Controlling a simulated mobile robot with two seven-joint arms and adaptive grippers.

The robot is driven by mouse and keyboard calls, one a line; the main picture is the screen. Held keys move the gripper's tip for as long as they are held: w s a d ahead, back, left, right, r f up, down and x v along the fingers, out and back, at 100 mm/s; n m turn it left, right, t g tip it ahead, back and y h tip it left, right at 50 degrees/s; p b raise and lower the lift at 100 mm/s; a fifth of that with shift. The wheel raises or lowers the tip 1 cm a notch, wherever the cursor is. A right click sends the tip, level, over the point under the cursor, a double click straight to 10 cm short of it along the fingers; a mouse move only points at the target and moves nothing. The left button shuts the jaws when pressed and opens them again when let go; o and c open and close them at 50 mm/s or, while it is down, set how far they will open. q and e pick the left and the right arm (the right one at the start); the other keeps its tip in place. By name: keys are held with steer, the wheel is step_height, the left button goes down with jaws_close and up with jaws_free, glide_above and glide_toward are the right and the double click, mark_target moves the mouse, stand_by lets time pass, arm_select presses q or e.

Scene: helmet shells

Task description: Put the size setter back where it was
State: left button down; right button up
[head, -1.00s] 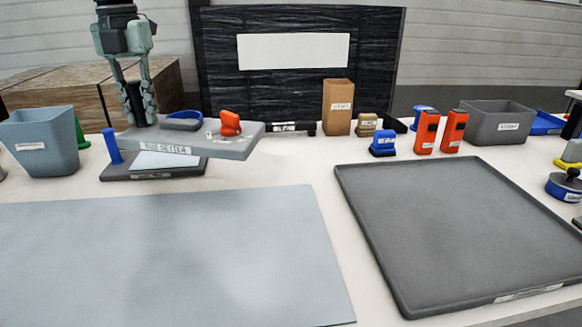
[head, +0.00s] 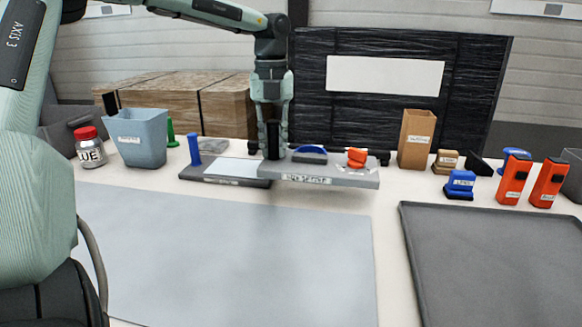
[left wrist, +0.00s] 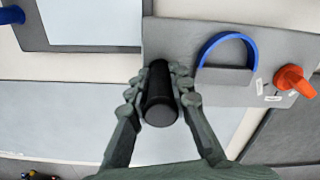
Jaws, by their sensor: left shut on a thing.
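The size setter (head: 345,178) is a grey slab with a front label, a black upright post, a blue arc and an orange knob. My left gripper (head: 272,150) points down and is shut on its black post. In the left wrist view the fingers (left wrist: 160,95) close around the post, with the slab (left wrist: 215,95) beneath. The slab is level, with its left end at the right end of a dark plate (head: 190,175) bearing a pale panel and a blue peg. Whether the slab touches the table or hangs just above it, I cannot tell. My right gripper is out of view.
A pale blue mat (head: 240,255) covers the front left and a dark tray (head: 408,240) the front right. A blue-grey bin (head: 142,150) and red-lidded jar (head: 90,150) stand left. A brown box (head: 415,140), blue stamp-like item (head: 460,185) and orange blocks (head: 514,180) stand right.

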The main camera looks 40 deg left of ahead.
mark_target(287, 158)
arm_select(q)
steer(key=shift+w+d+f, duration=0.9)
steer(key=shift+w+d, duration=0.1)
steer(key=shift+w, duration=0.05)
step_height(287, 158, down, 4)
steer(key=shift+r+p, duration=0.15)
steer(key=shift+p, duration=0.25)
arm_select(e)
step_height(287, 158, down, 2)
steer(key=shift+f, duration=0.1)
arm_select(q)
steer(key=shift+f, duration=0.2)
steer(key=c, duration=1.4)
jaws_free()
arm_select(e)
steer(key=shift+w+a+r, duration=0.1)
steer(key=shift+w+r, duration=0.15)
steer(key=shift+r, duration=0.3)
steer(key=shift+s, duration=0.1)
